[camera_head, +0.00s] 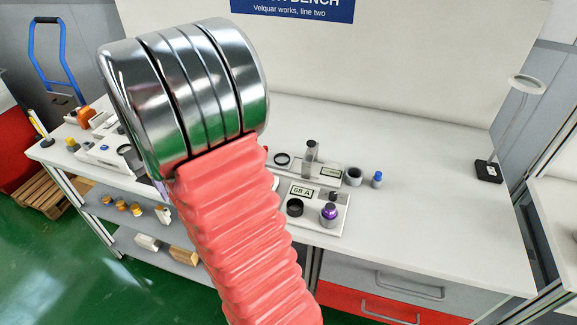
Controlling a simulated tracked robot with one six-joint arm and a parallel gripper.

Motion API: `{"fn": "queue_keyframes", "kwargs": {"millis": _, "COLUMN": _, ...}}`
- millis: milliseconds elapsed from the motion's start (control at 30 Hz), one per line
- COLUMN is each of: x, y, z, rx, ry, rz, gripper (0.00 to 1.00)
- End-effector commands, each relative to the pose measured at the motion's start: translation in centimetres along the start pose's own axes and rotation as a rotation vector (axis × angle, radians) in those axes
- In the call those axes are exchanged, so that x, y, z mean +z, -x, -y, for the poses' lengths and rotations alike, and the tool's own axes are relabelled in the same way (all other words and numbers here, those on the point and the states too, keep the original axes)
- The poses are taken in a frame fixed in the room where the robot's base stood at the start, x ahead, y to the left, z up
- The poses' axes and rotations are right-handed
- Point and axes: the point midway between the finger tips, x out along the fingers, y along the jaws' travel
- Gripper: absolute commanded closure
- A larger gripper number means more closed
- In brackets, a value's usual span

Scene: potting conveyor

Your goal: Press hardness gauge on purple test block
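A small purple-sided round block (329,212) with a grey top sits on a white base plate (318,228) near the bench's front edge. A small dark piece stands just behind it; I cannot tell whether they touch. A sign reading "68 A" (302,190) and a black ring (295,207) are on the same plate. Behind it, an upright grey device with a dark top (311,151) may be the hardness gauge; it is too small to be sure. My arm's chrome joint and red bellows fill the left centre and hide part of the bench. My gripper is not visible.
A ring-topped stand (490,170) is at the far right. Orange and white items (102,120) crowd the left end. The bench's right half is mostly clear.

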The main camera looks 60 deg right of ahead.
Motion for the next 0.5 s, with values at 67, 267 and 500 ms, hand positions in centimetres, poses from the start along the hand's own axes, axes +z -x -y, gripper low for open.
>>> {"fn": "queue_keyframes", "kwargs": {"millis": 67, "x": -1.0, "y": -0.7, "z": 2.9, "rx": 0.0, "ry": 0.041, "rz": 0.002, "gripper": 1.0}}
{"fn": "queue_keyframes", "kwargs": {"millis": 267, "x": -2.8, "y": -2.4, "z": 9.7, "rx": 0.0, "ry": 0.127, "rz": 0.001, "gripper": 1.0}}
{"fn": "queue_keyframes", "kwargs": {"millis": 500, "x": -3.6, "y": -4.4, "z": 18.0, "rx": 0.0, "ry": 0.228, "rz": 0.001, "gripper": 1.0}}
